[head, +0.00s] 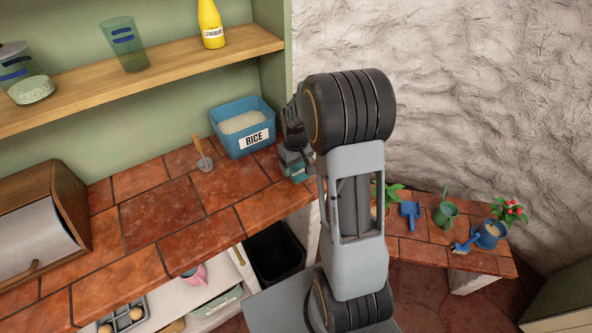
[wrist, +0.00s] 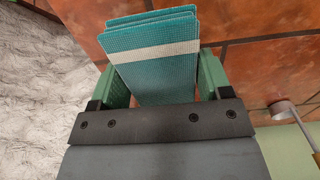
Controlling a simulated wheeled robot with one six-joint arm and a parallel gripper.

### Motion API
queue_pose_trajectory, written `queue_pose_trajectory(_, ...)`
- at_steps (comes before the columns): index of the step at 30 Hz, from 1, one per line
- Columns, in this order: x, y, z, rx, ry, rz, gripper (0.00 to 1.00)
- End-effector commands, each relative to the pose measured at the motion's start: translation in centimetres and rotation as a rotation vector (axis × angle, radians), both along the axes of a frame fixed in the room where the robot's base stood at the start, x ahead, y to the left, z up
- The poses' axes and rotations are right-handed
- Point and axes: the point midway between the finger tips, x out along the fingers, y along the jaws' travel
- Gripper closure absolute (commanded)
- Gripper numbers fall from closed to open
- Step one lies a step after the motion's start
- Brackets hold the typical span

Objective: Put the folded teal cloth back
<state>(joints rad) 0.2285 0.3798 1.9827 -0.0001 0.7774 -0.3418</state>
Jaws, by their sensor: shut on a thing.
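The folded teal cloth (wrist: 150,65) has a pale stripe across it and fills the space between the green fingers of my gripper (wrist: 165,88) in the wrist view. My gripper is shut on it. In the head view the cloth (head: 297,174) shows only in part beside my arm, at the right end of the tiled counter (head: 170,217). My arm hides most of the gripper there. I cannot tell whether the cloth touches the counter.
A bread box (head: 45,220) is far left. A shelf (head: 150,76) holds a green cup (head: 124,43) and a yellow bottle (head: 211,24). A lower tiled surface with plants (head: 508,210) is right.

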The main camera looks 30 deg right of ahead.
Motion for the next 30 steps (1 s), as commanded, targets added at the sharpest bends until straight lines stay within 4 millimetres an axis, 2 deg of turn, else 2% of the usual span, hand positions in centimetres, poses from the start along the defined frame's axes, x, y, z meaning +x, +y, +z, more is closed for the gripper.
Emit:
queue_pose_trajectory(7,0.1,-0.1,-2.9,0.001,0.004,0.000,0.51)
queue_pose_trajectory(22,0.1,-0.1,-3.8,0.001,0.002,0.000,0.51)
queue_pose_trajectory(23,0.1,-0.1,-3.6,0.001,0.001,0.000,0.26)
queue_pose_trajectory(30,0.1,-0.1,-3.6,0.001,0.002,0.000,0.03)
